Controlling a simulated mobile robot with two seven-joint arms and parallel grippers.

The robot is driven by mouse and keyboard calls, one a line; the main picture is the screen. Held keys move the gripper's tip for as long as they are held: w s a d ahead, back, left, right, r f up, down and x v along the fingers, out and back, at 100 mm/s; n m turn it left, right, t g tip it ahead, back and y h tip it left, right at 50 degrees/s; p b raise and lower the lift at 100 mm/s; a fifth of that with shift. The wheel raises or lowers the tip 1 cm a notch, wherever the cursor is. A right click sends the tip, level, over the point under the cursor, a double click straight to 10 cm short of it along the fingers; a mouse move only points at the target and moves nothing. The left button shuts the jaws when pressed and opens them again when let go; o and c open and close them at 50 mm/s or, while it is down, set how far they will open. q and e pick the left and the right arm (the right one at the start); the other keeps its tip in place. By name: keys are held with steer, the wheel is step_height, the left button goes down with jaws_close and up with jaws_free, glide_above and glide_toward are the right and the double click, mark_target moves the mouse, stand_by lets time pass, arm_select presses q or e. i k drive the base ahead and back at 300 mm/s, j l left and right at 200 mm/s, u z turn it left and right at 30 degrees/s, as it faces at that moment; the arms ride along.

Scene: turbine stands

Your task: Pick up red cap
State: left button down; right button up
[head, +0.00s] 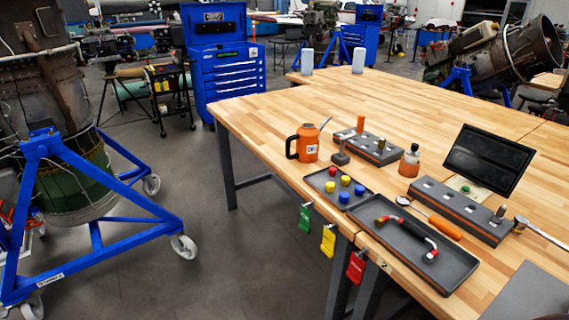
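A small dark tray (318,181) on the wooden workbench holds several small caps. The caps are small, so fine detail is unclear. Neither of my grippers shows in the head view.
A larger dark tray (455,270) to the right holds a curved hose (412,226) with red ends. An orange can (306,143) stands behind the small tray. Green, yellow and red tags (356,267) hang from the bench's front edge. The bench's far left is clear.

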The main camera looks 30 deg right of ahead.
mark_target(332, 172)
steer(key=i+j+z, duration=0.1)
steer(key=i, duration=0.25)
steer(key=i+j, duration=0.15)
steer(key=i, duration=0.25)
steer(key=i+j+z, duration=0.15)
steer(key=i, duration=0.2)
steer(key=i+j+z, duration=0.1)
steer(key=z, duration=0.25)
steer(key=i+j+z, duration=0.15)
steer(key=i+z, duration=0.2)
steer(key=i+j+z, duration=0.1)
steer(key=z, duration=0.2)
steer(key=j, duration=0.1)
